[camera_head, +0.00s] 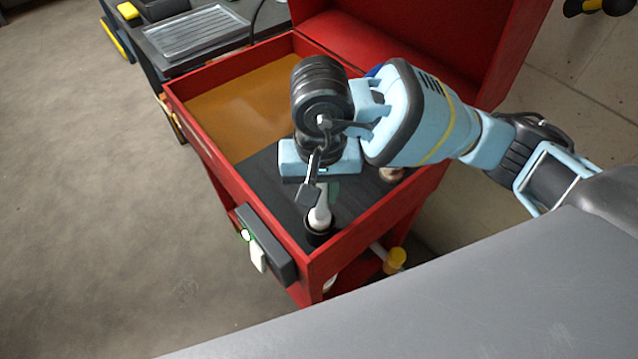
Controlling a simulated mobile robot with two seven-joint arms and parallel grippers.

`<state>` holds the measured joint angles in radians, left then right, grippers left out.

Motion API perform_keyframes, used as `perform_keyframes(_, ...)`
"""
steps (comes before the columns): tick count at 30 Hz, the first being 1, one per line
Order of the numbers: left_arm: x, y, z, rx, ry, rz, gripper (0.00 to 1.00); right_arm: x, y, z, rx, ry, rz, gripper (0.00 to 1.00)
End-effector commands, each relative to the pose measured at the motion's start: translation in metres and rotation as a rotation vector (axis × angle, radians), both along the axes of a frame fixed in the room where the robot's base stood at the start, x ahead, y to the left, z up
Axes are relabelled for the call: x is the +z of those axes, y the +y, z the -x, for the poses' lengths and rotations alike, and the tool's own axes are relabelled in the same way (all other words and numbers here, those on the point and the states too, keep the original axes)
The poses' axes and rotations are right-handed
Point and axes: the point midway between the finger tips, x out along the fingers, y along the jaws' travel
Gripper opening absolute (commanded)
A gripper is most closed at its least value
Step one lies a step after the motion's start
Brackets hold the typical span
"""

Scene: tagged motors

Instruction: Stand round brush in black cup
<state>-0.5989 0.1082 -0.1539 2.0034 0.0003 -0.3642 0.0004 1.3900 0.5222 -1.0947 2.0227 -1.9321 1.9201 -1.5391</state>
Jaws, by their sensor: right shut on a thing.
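My right gripper (318,186) points down over the red cart, shut on the round brush. The brush's white lower part (320,212) shows below the gripper, nearly upright; its upper part is hidden by my gripper and wrist. The black cup (318,237) stands in the cart's near corner, directly under the brush. The brush's lower end meets the cup's mouth in the picture; I cannot tell how deep it sits. My left gripper is not in view.
The red cart (228,175) has raised walls, an open lid (440,35) behind and a dark mat (262,190). A small tan round thing (392,174) stands to the right. A dark box with a white switch (258,256) hangs outside the near wall. A yellow-capped thing (396,258) is below.

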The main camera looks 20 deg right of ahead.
Motion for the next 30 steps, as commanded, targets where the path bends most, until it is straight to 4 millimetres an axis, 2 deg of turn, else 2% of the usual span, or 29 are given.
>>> perform_keyframes(10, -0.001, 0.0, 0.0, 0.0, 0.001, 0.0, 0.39, -0.001, 0.0, 0.0, 0.0, -0.002, 0.0, 0.02)
perform_keyframes(11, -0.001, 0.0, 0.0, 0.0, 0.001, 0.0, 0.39, -0.001, 0.0, 0.0, 0.0, -0.002, 0.0, 0.26)
perform_keyframes(15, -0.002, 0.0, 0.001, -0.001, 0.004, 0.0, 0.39, -0.001, 0.0, 0.0, 0.0, -0.001, 0.0, 0.44)
perform_keyframes(17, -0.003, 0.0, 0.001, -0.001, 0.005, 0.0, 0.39, -0.001, 0.0, 0.0, 0.0, -0.001, 0.0, 0.5)
perform_keyframes(26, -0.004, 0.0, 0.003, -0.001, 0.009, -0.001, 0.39, 0.001, 0.0, 0.0, 0.0, -0.001, 0.0, 0.5)
perform_keyframes(30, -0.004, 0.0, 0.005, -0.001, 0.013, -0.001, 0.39, 0.016, 0.0, -0.001, 0.001, -0.005, -0.002, 0.5)
